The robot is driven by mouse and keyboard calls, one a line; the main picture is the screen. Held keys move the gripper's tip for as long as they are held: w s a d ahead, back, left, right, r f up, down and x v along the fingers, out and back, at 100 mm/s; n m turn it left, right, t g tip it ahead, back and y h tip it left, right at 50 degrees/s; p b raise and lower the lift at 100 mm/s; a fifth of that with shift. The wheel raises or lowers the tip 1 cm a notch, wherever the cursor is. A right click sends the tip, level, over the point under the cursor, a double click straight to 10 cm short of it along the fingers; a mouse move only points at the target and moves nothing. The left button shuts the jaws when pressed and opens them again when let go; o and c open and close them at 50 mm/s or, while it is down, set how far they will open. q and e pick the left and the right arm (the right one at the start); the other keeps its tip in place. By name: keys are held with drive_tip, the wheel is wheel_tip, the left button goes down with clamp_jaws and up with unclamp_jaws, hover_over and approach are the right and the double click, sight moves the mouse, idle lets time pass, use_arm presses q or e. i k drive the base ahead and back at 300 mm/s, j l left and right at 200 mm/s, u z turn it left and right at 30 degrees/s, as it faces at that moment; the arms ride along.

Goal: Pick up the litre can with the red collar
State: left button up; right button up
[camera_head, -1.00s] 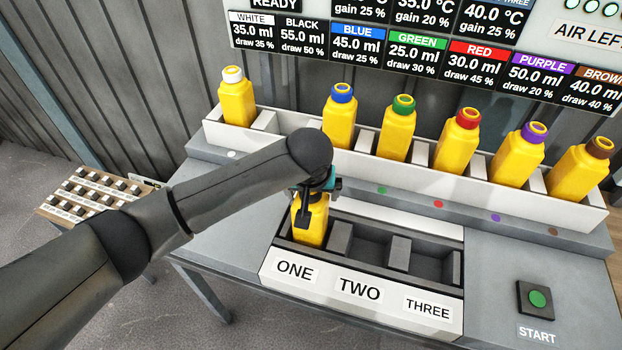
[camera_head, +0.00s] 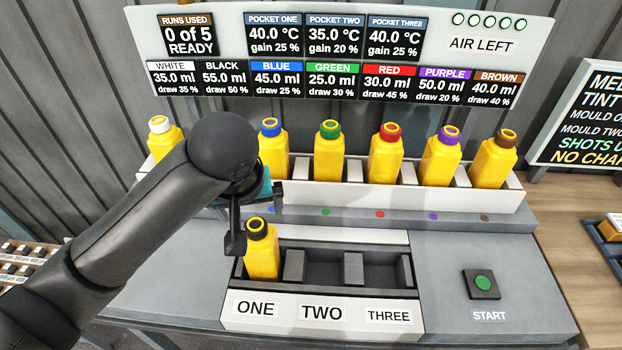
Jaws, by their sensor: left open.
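The yellow litre can with the red collar (camera_head: 386,160) stands upright in the white rack (camera_head: 340,195) at the back, between the green-collared and purple-collared cans. My left gripper (camera_head: 256,212) is open and empty. It is at the top of a black-collared yellow can (camera_head: 262,256), which stands in pocket ONE of the front block (camera_head: 322,312). One finger hangs left of that can's collar; I cannot tell whether it touches. The red-collared can is well to the right of and behind this gripper. My right gripper is out of view.
White (camera_head: 162,140), blue (camera_head: 272,155), green (camera_head: 328,155), purple (camera_head: 440,160) and brown-collared (camera_head: 494,162) cans share the rack. Pockets TWO and THREE are empty. A green START button (camera_head: 482,283) sits front right. A display board (camera_head: 335,60) stands behind.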

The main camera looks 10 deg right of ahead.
sight(386, 154)
drive_tip(key=l+z, duration=0.15)
drive_tip(key=l, duration=0.25)
drive_tip(key=i+l+z, duration=0.1)
drive_tip(key=l, duration=0.3)
drive_tip(key=i+l+z, duration=0.15)
drive_tip(key=l, duration=0.25)
drive_tip(key=i+l+z, duration=0.15)
drive_tip(key=l, duration=0.25)
drive_tip(key=k, duration=0.05)
